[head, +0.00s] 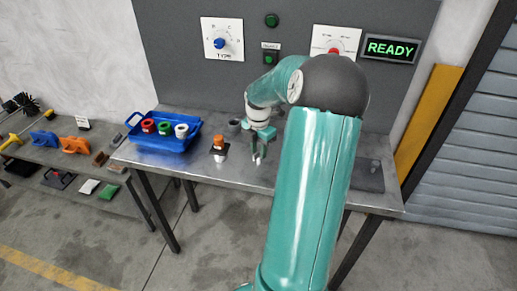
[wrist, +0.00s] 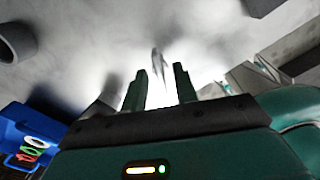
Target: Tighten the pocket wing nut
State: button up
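My gripper (head: 258,158) hangs over the middle of the metal table, fingers pointing down. In the wrist view my gripper (wrist: 160,70) has its two green fingers apart with nothing held between them. A narrow dark streak shows beyond the fingertips; I cannot tell whether it is a reflection. I cannot make out a wing nut or a pocket in either view. My own arm hides the right-middle part of the table in the head view.
A blue bin (head: 165,143) with red, green and white rings stands at the table's left. An orange-topped piece (head: 218,143) stands left of my gripper, a grey cup (head: 235,125) behind. The back panel has dials and a green READY display (head: 391,49). A lower bench (head: 60,165) holds tools.

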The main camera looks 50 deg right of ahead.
grip_shut()
